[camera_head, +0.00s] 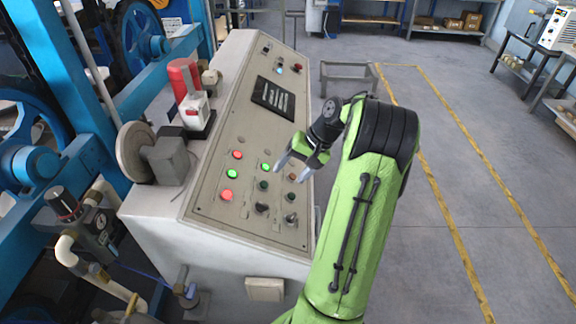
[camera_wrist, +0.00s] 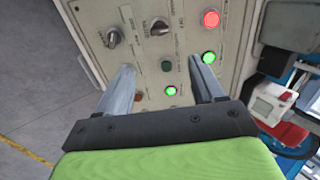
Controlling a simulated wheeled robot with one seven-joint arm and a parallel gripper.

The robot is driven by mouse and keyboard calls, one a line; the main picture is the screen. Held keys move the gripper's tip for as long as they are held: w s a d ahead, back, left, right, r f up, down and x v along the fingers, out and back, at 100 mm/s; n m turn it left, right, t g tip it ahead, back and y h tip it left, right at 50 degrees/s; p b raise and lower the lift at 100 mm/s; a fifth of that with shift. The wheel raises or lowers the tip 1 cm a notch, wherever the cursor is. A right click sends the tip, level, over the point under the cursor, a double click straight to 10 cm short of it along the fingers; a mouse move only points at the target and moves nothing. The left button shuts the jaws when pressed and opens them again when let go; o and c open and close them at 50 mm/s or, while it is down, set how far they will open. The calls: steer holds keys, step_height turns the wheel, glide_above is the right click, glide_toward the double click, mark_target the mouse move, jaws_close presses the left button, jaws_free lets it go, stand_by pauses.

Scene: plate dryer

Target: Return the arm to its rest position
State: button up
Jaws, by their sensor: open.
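My gripper (camera_head: 297,160) is at the end of my green arm, in front of the sloped control panel (camera_head: 212,208). Its jaws are open and empty, and they point at the panel's lower right part. In the wrist view my gripper (camera_wrist: 163,82) shows two grey fingers spread apart, with panel buttons between and beyond them. Lit green buttons (camera_head: 264,167) and lit red buttons (camera_head: 226,195) show on the panel, along with dark rotary knobs (camera_head: 262,207). Whether the fingertips touch the panel cannot be told. The arm is bent and reaches up from the bottom of the head view.
Blue machinery (camera_head: 90,150) stands left of the panel. A red and white device (camera_head: 190,90) sits on the console's left edge. A low grey metal frame (camera_head: 347,75) stands behind. The floor at right, with yellow lines (camera_head: 450,110), is clear. Workbenches (camera_head: 540,70) line the back right.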

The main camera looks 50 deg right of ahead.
steer(key=w+a+r+n+g+h+b, duration=0.1)
steer(key=a+r+n, duration=0.25)
steer(key=a, duration=0.65)
steer(key=a+r+n+g+h, duration=0.15)
steer(key=a+r, duration=0.35)
steer(key=a, duration=0.5)
steer(key=s+a+n+t+h+b, duration=0.1)
steer(key=s+a+n+t, duration=0.2)
steer(key=s+a, duration=0.8)
steer(key=s+n, duration=0.2)
steer(key=s, duration=0.1)
steer(key=shift+s+a, duration=0.2)
steer(key=shift+s, duration=0.05)
